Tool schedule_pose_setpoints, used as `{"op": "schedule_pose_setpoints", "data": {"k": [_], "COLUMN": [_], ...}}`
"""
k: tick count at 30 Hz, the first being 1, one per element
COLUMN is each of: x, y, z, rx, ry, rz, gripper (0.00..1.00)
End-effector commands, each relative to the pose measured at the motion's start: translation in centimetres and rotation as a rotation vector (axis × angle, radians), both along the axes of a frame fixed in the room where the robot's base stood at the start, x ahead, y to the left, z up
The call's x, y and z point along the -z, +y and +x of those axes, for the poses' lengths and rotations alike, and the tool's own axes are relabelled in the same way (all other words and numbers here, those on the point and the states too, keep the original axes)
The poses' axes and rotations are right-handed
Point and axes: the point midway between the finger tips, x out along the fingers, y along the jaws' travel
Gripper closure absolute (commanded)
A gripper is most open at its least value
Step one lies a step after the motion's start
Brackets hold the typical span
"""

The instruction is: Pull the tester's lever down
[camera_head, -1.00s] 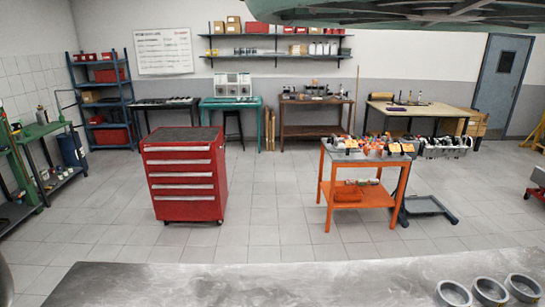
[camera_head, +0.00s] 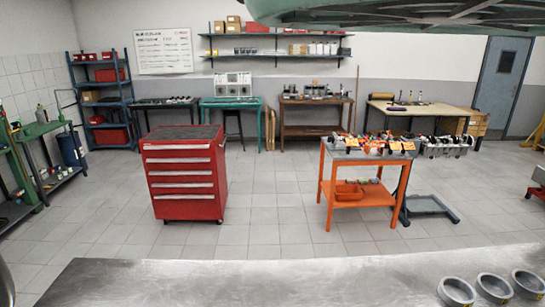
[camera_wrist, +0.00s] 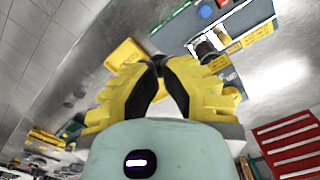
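My gripper (camera_wrist: 159,66) shows in the wrist view, with yellow fingers and black inner pads. The fingertips meet, and I see nothing held between them. A grey-green box (camera_wrist: 182,34) with a blue and a red button lies beyond the fingers at the upper right; it may be the tester. A device with yellow parts (camera_wrist: 262,33) adjoins it, apart from my fingertips. I cannot make out a lever for certain. In the head view neither my gripper nor a clear tester shows.
A yellow bin (camera_wrist: 124,53) lies just beyond the left finger on a metal bench (camera_wrist: 75,45). In the head view, the near bench (camera_head: 250,285) carries three round metal cups (camera_head: 495,288) at right. A red tool cabinet (camera_head: 184,178) and an orange cart (camera_head: 365,195) stand beyond on clear floor.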

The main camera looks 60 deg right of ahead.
Motion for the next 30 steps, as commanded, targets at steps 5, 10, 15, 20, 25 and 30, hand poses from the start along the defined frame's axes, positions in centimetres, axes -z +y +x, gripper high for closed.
{"op": "schedule_pose_setpoints", "data": {"k": [5, 10, 15, 20, 25, 30], "x": [1.2, 1.5, 1.4, 1.6, 2.5, 3.2], "y": [0.1, 0.2, 0.2, 0.3, 0.4, 0.5], "z": [-0.1, -0.2, -0.2, -0.2, -0.3, -0.4], "rx": [0.003, 0.003, 0.003, 0.002, 0.002, 0.003], "ry": [-0.001, -0.001, -0.001, 0.0, 0.0, 0.001], "rz": [0.0, -0.001, 0.0, 0.0, 0.001, 0.001], "gripper": [1.0, 1.0, 1.0, 1.0, 1.0, 1.0]}}
